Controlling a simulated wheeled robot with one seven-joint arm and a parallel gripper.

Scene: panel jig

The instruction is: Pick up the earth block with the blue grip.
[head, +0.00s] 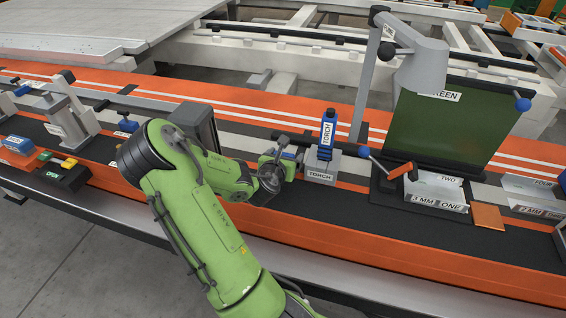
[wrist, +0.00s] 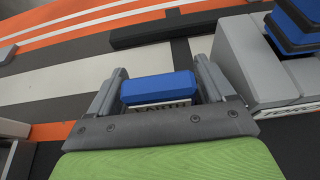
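The earth block's blue grip (wrist: 160,87) lies between the two fingers of my gripper (wrist: 162,88) in the wrist view. A pale label under the grip is partly readable as EARTH. A finger stands close along each end of the grip. I cannot tell whether they press on it. In the head view my gripper (head: 278,160) is low over the dark strip of the bench, left of the torch stand. My wrist hides most of the block there.
The grey torch stand (head: 321,164) with the blue torch (head: 327,135) stands close on the right; its stand also shows in the wrist view (wrist: 253,65). Further right are a dark green screen (head: 440,125) and labelled trays (head: 437,192). A dark bar (wrist: 190,27) lies beyond the grip.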

